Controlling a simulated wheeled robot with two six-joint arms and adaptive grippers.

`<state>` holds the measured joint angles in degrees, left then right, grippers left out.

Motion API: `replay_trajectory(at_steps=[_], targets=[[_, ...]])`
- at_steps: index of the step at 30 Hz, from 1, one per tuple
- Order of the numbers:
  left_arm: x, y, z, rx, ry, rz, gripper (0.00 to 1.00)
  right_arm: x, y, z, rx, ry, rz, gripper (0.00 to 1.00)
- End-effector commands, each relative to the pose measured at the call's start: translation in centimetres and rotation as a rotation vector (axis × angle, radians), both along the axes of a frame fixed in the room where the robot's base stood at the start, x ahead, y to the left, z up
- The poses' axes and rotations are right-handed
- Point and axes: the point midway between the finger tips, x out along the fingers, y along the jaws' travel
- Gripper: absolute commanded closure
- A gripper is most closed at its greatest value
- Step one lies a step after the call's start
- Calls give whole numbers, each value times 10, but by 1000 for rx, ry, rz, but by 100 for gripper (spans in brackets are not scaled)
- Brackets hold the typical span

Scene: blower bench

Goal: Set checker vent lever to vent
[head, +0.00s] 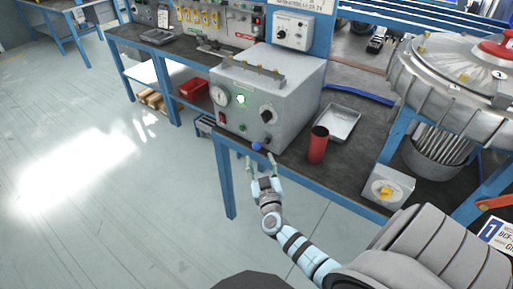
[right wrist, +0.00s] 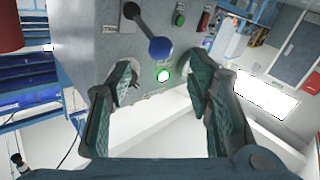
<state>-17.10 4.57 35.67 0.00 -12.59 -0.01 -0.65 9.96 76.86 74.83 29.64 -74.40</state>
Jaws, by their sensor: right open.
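The checker is a grey box (head: 262,98) on the bench, with a round gauge, a black knob and a lit green button on its front. Its vent lever (head: 256,146) ends in a blue ball low on the front face. In the right wrist view the lever's blue ball (right wrist: 160,47) hangs on a dark arm from a pivot at upper left, so the lever is slanted. My right gripper (head: 261,161) is open just in front of the ball. In the right wrist view its fingers (right wrist: 160,74) stand either side of the ball's line, apart from it. My left gripper is out of view.
A red cylinder (head: 317,145) stands on the bench right of the checker, near a grey tray (head: 338,122). A box with a yellow knob (head: 385,190) and a large finned blower (head: 455,85) are further right. The floor in front is clear.

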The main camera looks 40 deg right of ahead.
Motion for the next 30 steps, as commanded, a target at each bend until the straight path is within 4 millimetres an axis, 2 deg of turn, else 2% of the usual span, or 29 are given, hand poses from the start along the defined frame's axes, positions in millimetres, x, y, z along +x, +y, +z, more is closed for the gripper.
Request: replay_trajectory(at_steps=[1, 3, 9, 13, 20, 23, 29, 30], targets=[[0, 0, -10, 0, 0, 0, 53, 14, -7, -5, -3, -3, 0, 53], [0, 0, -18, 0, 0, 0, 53, 31, -16, -5, -1, -3, 1, 53], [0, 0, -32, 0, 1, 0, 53, 63, -34, -5, 1, 0, 1, 53], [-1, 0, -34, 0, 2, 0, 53, 70, -38, -3, 1, 1, 3, 53], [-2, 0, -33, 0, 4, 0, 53, 71, -38, -2, 1, 2, 2, 53], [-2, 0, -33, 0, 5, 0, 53, 71, -38, -2, 1, 2, 2, 66], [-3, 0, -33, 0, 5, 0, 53, 71, -38, -2, 1, 2, 3, 98], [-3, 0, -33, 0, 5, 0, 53, 71, -38, -2, 2, 2, 3, 100]])
